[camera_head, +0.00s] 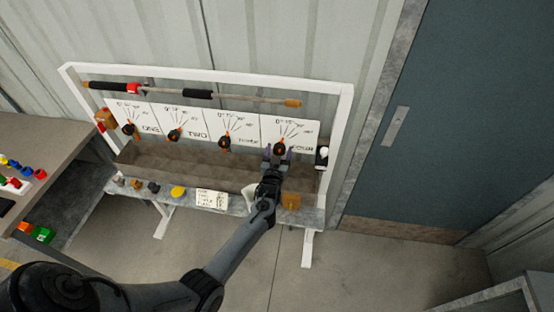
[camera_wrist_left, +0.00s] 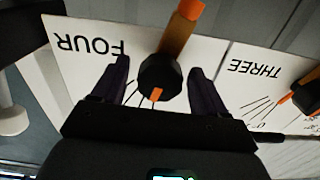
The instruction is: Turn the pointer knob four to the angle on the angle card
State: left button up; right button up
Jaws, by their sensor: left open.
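Pointer knob four (camera_head: 280,147) is a dark knob with an orange pointer on the white FOUR panel (camera_head: 303,134), at the right end of the row. In the left wrist view the knob (camera_wrist_left: 160,77) sits between my two fingers, with a gap visible on each side. Its orange pointer tip points toward the scale lines, partly hidden by my gripper. My left gripper (camera_head: 276,152) is open around the knob. A white card (camera_head: 211,199) with handwriting lies on the bench's front ledge; its writing is too small to read. My right gripper is not in view.
Knobs one (camera_head: 129,129), two (camera_head: 174,134) and three (camera_head: 224,141) stand left of knob four. A long rod (camera_head: 245,97) runs above the panels. A yellow disc (camera_head: 178,191) and an orange-brown block (camera_head: 291,201) sit on the front ledge. The trough below the panels is clear.

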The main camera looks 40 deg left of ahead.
pick_arm(q)
jog(key=v, duration=1)
jog(key=shift+s, duration=0.25)
jog(key=shift+d, duration=0.1)
